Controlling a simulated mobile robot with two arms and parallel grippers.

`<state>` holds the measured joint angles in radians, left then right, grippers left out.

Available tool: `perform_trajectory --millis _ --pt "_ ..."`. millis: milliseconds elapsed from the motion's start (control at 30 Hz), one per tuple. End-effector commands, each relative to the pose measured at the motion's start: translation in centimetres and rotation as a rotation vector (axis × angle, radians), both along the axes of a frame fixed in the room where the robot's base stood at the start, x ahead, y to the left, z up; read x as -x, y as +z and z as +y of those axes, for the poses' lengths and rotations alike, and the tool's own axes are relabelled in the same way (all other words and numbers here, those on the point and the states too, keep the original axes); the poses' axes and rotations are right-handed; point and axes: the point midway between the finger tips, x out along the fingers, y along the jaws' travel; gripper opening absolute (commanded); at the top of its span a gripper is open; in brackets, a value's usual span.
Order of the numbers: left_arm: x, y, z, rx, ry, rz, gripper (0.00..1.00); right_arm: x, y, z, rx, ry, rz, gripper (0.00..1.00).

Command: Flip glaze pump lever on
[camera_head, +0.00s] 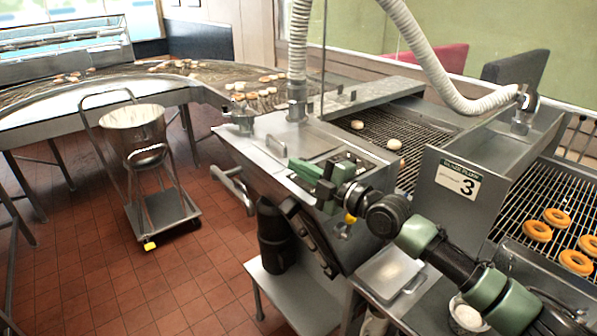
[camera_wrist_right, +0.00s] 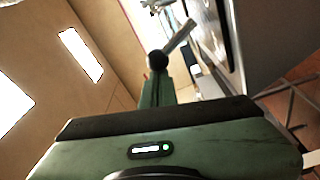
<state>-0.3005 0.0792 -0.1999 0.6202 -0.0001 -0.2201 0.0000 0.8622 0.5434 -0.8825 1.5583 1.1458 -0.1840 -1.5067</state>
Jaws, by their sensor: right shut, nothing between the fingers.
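My right gripper (camera_head: 308,178) is green and shut with nothing between its fingers. In the head view it is over the steel top of the glaze machine (camera_head: 290,135), near its front edge. In the right wrist view a lever with a black ball knob (camera_wrist_right: 157,60) and a bare metal rod (camera_wrist_right: 180,36) shows right at the tip of the green finger (camera_wrist_right: 154,90). I cannot tell whether they touch. In the head view I cannot make out the lever behind the gripper. My left gripper is not in view.
A wire conveyor (camera_head: 375,125) carries pale doughnuts; golden ones (camera_head: 557,218) lie on the right rack. A ribbed white hose (camera_head: 445,75) arches above. A bucket trolley (camera_head: 165,208) stands left on open tiled floor.

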Motion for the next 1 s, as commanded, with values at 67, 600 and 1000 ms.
perform_trajectory --millis 67,600,1000 --pt "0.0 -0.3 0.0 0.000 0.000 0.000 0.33 -0.1 -0.1 -0.1 -0.006 -0.001 0.005 0.00" --pt "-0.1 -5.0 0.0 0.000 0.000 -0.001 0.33 -1.0 0.2 -1.4 -0.179 -0.002 0.128 0.00" --pt "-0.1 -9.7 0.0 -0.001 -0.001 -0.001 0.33 -2.6 1.1 -3.6 -0.473 -0.001 0.344 0.00"
